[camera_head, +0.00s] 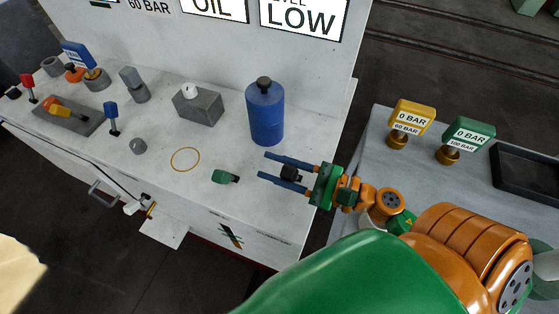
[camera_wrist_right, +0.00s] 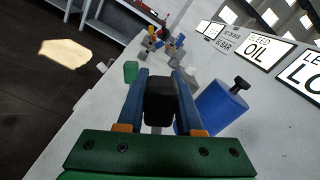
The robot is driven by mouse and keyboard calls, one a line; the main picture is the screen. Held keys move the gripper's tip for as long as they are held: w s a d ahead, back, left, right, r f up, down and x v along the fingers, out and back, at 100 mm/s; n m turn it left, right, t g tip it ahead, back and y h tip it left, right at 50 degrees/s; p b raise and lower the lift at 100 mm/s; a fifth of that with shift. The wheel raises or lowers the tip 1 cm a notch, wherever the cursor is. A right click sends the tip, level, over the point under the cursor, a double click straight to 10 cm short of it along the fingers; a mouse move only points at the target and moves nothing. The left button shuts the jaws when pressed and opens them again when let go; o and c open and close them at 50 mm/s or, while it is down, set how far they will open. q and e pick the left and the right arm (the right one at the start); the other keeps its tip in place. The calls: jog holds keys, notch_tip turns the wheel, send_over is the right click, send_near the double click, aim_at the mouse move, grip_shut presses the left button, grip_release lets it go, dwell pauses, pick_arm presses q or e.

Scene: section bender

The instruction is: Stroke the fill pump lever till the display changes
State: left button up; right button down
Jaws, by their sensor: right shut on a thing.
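My right gripper (camera_head: 266,166) reaches in from the right over the bench's front right part. Its two blue fingers are shut on the black grip of the fill pump lever (camera_head: 290,173). In the right wrist view the black grip (camera_wrist_right: 159,102) sits between the fingers, with a short grey stem showing below it. The lever's lower end is mostly hidden. The display panel (camera_head: 303,14) on the back wall reads LOW on its lower line; its upper line is cut off. It also shows at the right edge of the wrist view (camera_wrist_right: 307,72). My left gripper is not in view.
A blue cylinder with a black knob (camera_head: 265,113) stands just behind the right gripper. A small green block (camera_head: 223,177) lies left of the fingertips. A yellow ring (camera_head: 185,159) marks the bench. Yellow (camera_head: 412,117) and green (camera_head: 468,135) gauge tags stand on the right table.

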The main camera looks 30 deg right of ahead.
jog(key=shift+s+a+f+n+b, duration=0.25)
jog(key=shift+a+f+n+b, duration=0.05)
jog(key=shift+f, duration=0.05)
dwell(0.3)
jog(key=c, duration=0.6)
grip_release()
jog(key=shift+a, duration=0.1)
jog(key=shift+o, duration=0.2)
jog(key=b+v, duration=0.3)
jog(key=v, duration=0.4)
